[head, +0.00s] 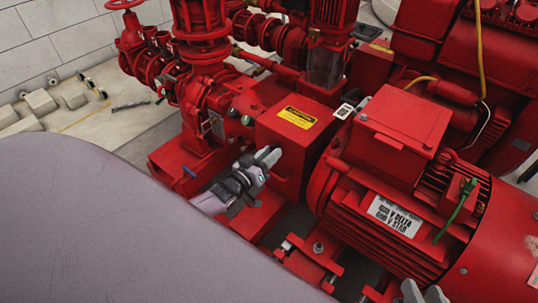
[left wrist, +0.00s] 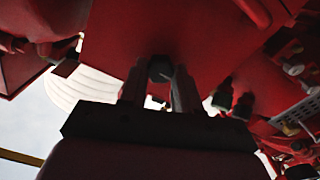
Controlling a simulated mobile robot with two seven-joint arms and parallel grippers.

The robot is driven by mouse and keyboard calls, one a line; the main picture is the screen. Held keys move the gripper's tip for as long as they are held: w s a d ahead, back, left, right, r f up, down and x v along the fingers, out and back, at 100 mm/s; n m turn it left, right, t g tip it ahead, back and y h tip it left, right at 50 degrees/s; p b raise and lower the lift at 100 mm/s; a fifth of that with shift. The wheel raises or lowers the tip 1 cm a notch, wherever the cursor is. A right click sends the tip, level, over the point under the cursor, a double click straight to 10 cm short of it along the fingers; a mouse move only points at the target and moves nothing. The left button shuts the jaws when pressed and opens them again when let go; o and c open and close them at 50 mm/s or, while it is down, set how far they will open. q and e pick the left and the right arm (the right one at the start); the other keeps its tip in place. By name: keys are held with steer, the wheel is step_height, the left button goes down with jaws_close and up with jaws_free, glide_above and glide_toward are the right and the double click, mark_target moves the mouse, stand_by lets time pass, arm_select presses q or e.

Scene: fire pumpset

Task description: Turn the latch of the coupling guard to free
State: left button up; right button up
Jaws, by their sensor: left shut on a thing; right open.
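The coupling guard (head: 277,138) is a red box with a yellow label on top, between the pump and the motor. My left gripper (head: 268,157) is at the guard's front face, shut on the latch. In the left wrist view the latch (left wrist: 160,68) is a small dark knob on the red guard face (left wrist: 150,35), between the fingertips of my left gripper (left wrist: 160,85). In the head view the latch is hidden by the gripper, and its turned angle cannot be told. My right gripper (head: 426,294) is open and empty at the bottom edge, partly cut off.
The red motor (head: 400,185) with its terminal box (head: 400,120) stands right of the guard. The red pump (head: 205,110) and its pipes stand left. Pale blocks (head: 40,102) lie on the floor at far left.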

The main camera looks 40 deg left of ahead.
arm_select(q)
steer(key=shift+f+n, duration=0.1)
steer(key=shift+n, duration=0.2)
arm_select(e)
steer(key=shift+s, duration=0.1)
arm_select(q)
steer(key=o, duration=1.1)
steer(key=shift+c, duration=0.2)
steer(key=s+p, duration=0.2)
steer(key=s, duration=0.5)
steer(key=shift+s+a+p, duration=0.15)
steer(key=shift+a+p, duration=0.15)
steer(key=shift+p, duration=0.05)
arm_select(e)
steer(key=shift+s+d+r+n+h, duration=0.1)
steer(key=shift+s+d+n+h, duration=0.1)
steer(key=shift+d+h, duration=0.3)
steer(key=shift+s+d+r+n+h, duration=0.1)
steer(key=shift+s+d+h, duration=0.1)
steer(key=shift+d, duration=0.45)
